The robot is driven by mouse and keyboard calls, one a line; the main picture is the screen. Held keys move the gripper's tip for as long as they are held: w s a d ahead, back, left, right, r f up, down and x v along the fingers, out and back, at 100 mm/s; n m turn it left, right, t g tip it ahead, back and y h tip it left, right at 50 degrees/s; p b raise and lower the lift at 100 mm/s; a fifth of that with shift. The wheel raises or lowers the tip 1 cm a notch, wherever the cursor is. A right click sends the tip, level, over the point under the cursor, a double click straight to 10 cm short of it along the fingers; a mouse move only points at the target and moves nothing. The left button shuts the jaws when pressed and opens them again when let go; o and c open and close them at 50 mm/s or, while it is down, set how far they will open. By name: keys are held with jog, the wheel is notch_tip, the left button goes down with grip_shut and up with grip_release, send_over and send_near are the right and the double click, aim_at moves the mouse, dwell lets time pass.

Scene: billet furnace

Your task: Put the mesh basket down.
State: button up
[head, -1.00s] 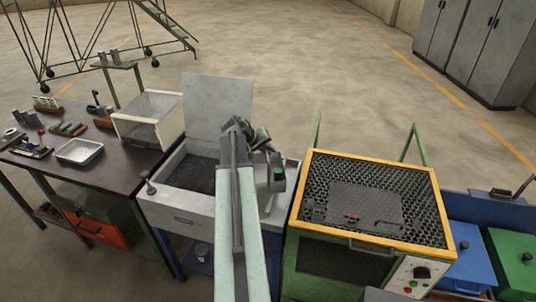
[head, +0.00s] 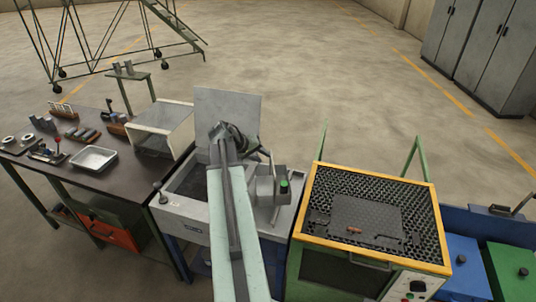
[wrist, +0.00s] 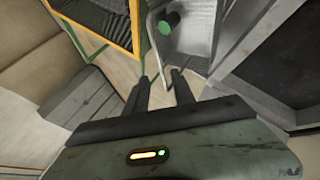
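A small grey box with a green-ended handle, apparently the mesh basket (head: 265,190), sits at the right side of the grey tank (head: 180,215) in the head view. In the wrist view the same ribbed grey basket (wrist: 195,35) shows beyond the fingertips, with its dark, green-capped handle. My gripper (wrist: 160,82) is open and empty, its two fingers apart and clear of the handle. In the head view my arm reaches over the tank, and its far end largely hides the fingers. The basket's underside is hidden.
A furnace with a yellow-framed mesh top (head: 370,212) stands right of the tank. A dark workbench (head: 105,180) with a metal tray (head: 94,158) and several small parts is at left. Blue (head: 462,262) and green (head: 512,270) bins stand at far right.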

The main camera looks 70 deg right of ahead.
jog(key=shift+w+a+r, duration=0.15)
jog(key=shift+a+r, duration=0.1)
jog(key=shift+w, duration=0.1)
jog(key=w+a+f+n+t+y, duration=0.1)
jog(key=w+a+f+n+t, duration=0.15)
jog(key=w+a, duration=1.05)
jog(key=w+a+f+n+t+y, duration=0.2)
jog(key=w+a+n, duration=0.1)
jog(key=w+a, duration=1)
jog(key=w+a+f+n+y, duration=0.1)
jog(key=a+n+y, duration=0.3)
jog(key=a, duration=3.4)
jog(key=shift+a+f+n, duration=0.15)
jog(key=shift+f+n, duration=0.15)
jog(key=shift+n, duration=0.55)
jog(key=shift+w, duration=0.1)
